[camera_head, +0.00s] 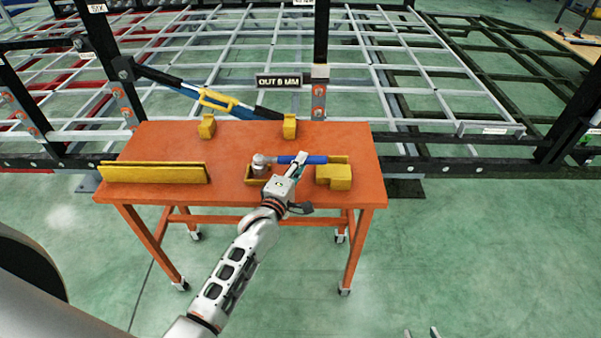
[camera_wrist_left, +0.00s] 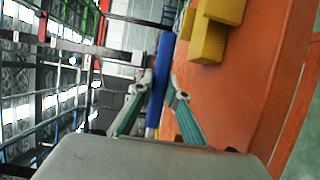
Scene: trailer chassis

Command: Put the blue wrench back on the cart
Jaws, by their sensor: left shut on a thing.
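The blue wrench (camera_head: 312,160) has a blue handle and a silver head that points left in the head view. Its handle also shows in the left wrist view (camera_wrist_left: 160,75). My left gripper (camera_head: 299,162) is shut on the handle, with a finger on each side of it. The wrench is over the orange cart (camera_head: 230,138), beside yellow holder blocks; I cannot tell whether it touches them. My right gripper (camera_head: 421,333) shows only as two separated fingertips at the bottom edge, with nothing visible between them.
A long yellow holder (camera_head: 153,173) lies on the cart's left, and two small yellow blocks (camera_head: 207,126) (camera_head: 289,126) stand at its back. A yellow block (camera_head: 334,176) is right of the gripper. The trailer chassis (camera_head: 447,166) stands behind.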

